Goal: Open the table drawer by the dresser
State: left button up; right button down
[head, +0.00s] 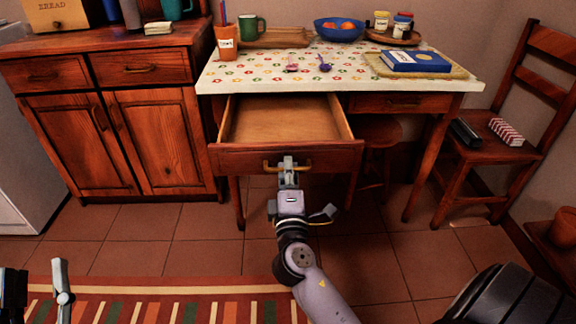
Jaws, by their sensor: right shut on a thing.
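The table drawer (281,119) on the left side of the table, next to the dresser, is pulled well out. Its inside is bare wood and looks empty. My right gripper (287,166) is at the drawer's front, shut on its brass handle (303,164). The dresser (108,110) stands to the left with its doors and drawers closed. My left gripper (38,290) is at the bottom left corner, far from the drawer; only part of it shows, and its opening is unclear.
The table (243,74) carries a blue bowl (339,30), a blue book (415,60), a pencil pot (226,41) and a green mug (250,27). A stool (377,134) is under the table and a chair (512,120) stands right. A striped rug (170,300) lies in front; tiled floor is clear between.

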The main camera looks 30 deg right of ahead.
jog(key=c, duration=2)
grip_release()
jog(key=v, duration=1.2)
jog(key=shift+f, duration=0.1)
